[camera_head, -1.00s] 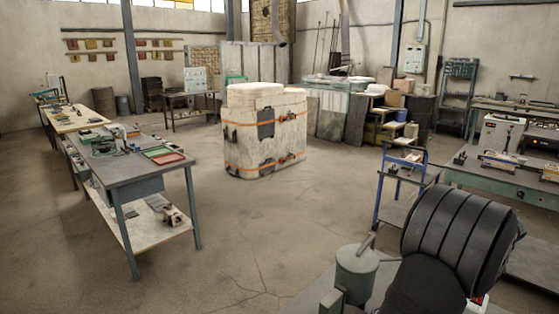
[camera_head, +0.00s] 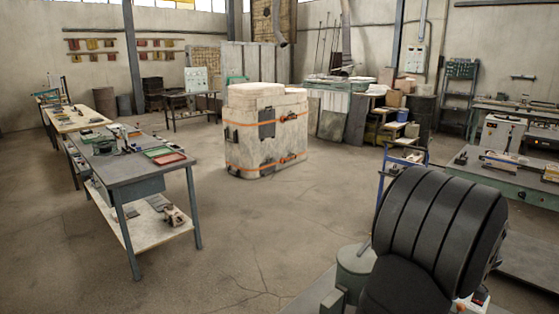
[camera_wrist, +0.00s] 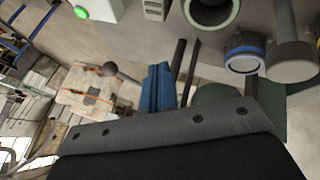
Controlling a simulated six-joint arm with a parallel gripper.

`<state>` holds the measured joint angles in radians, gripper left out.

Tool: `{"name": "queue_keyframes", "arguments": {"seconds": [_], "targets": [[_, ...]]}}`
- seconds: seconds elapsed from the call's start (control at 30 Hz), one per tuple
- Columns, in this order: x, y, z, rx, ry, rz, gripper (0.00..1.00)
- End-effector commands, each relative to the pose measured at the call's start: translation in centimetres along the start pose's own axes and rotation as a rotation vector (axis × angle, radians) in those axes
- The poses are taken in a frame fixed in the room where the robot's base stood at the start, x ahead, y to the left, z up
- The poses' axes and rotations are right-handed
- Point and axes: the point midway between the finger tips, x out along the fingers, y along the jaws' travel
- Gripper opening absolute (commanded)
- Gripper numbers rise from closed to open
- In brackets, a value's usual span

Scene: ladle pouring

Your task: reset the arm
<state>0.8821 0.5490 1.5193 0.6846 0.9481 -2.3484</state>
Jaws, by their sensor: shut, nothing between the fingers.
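My gripper (camera_wrist: 157,72) shows in the wrist view as a pair of blue fingers side by side, beyond a grey bolted bar. The fingers are shut with nothing between them. In the head view my black ribbed arm fills the lower right, and the gripper is hidden there. No ladle can be made out for certain.
A grey-green cylinder (camera_head: 354,266) stands close left of my arm. The wrist view shows a blue-ringed round fitting (camera_wrist: 244,55) and dark rods (camera_wrist: 193,70) near the fingers. A strapped crate (camera_head: 265,135) and a workbench (camera_head: 125,180) stand farther off, with open floor between.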

Motion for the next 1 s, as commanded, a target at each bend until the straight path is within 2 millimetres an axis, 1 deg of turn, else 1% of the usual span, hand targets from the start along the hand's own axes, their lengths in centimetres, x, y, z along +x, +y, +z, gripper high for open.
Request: {"name": "queue_keyframes", "arguments": {"seconds": [0.03,0.5,0.8,1.0], "targets": [[-0.2,-0.6,-0.3,0.026,-0.013,0.013,0.00],[-0.9,-4.8,-3.0,0.311,-0.150,0.147,0.00],[-1.0,-6.5,-4.5,0.442,-0.212,0.209,0.00],[-1.0,-7.0,-5.1,0.486,-0.232,0.229,0.00]]}}
